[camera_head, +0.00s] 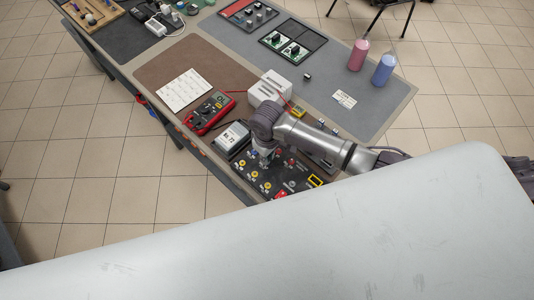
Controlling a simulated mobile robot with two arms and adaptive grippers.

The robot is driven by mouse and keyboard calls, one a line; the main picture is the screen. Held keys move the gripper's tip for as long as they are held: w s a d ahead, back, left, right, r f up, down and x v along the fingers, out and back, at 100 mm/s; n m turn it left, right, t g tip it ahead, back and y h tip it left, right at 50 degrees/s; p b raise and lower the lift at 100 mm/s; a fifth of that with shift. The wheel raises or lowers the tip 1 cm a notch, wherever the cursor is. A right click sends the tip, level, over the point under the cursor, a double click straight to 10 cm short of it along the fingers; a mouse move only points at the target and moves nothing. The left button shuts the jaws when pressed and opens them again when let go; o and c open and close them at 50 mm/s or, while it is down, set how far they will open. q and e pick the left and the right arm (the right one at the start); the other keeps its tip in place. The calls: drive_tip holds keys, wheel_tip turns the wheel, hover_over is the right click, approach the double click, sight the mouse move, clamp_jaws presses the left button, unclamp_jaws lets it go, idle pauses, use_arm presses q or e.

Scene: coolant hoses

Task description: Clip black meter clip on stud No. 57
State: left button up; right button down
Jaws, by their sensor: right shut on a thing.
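My right gripper (262,160) reaches down over the black stud panel (247,174). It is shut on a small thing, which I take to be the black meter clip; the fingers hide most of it. The panel carries several yellow-ringed and red studs. Their numbers are too small to read, so I cannot tell which is No. 57 or whether the clip touches a stud. The red multimeter (209,112) lies to the upper left of the panel, with a red lead running right from it. My left gripper is not in view.
A white-topped box (233,136) stands between meter and panel. White boxes (268,87) stand behind my arm. A white sheet (184,90) lies on the brown mat. Pink (358,55) and blue (383,69) bottles stand at the right. A large pale surface fills the foreground.

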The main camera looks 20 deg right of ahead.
drive_tip(key=shift+f, duration=0.1)
idle(0.7)
drive_tip(key=c, duration=1.1)
unclamp_jaws()
drive_tip(key=shift+o, duration=0.5)
drive_tip(key=shift+o, duration=1.4)
